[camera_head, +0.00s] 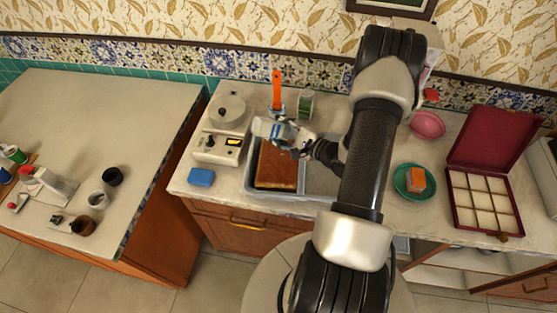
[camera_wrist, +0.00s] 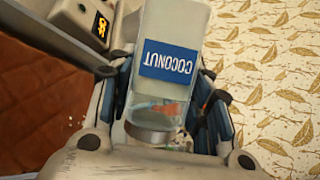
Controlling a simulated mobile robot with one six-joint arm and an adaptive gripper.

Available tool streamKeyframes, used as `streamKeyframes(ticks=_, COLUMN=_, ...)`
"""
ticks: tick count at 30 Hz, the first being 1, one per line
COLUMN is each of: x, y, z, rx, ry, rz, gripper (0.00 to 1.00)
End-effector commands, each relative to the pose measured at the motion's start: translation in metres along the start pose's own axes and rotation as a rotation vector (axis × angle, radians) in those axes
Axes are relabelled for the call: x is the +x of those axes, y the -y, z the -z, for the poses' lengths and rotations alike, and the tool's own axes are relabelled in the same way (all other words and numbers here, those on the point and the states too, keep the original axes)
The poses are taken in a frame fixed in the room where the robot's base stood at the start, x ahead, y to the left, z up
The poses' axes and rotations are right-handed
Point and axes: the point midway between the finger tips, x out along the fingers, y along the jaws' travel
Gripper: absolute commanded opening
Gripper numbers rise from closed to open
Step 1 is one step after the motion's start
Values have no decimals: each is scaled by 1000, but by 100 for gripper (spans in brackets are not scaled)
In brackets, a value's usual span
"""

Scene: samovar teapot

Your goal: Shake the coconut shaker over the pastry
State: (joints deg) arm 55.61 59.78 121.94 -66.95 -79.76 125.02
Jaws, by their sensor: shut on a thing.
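My gripper (camera_head: 285,133) is shut on the coconut shaker (camera_head: 262,127), a pale container tipped well away from upright. In the wrist view the shaker (camera_wrist: 175,25) sits between the fingers (camera_wrist: 168,100), with its blue COCONUT label upside down and a metal-coloured cap at the lower end. The pastry (camera_head: 277,166) is a flat brown slab in a light tray (camera_head: 252,190). The shaker is above the pastry's back edge. In the wrist view the pastry (camera_wrist: 40,105) fills the left side, and a few tiny white specks show near it.
A white scale-like device (camera_head: 218,148) stands left of the tray, with a blue sponge-like block (camera_head: 201,177) in front. An orange-handled tool (camera_head: 277,90) and a green-and-clear jar (camera_head: 306,103) stand behind. A green plate (camera_head: 402,190) and an open red box (camera_head: 486,190) are right.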

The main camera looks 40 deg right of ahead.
Motion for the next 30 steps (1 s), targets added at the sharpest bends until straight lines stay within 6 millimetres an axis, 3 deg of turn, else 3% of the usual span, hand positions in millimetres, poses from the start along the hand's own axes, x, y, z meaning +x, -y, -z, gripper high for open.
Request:
streamKeyframes(ticks=5, x=5, y=-22, z=16, rx=3, ry=0, rz=-1, gripper=15)
streamKeyframes(ticks=13, x=4, y=-19, z=14, rx=1, ry=0, rz=-1, gripper=15)
streamKeyframes(ticks=20, x=-1, y=2, z=-2, rx=1, ry=0, rz=0, gripper=15)
streamKeyframes(ticks=27, x=5, y=-20, z=15, rx=2, ry=0, rz=-1, gripper=15)
streamKeyframes(ticks=30, x=5, y=-21, z=16, rx=1, ry=0, rz=-1, gripper=15)
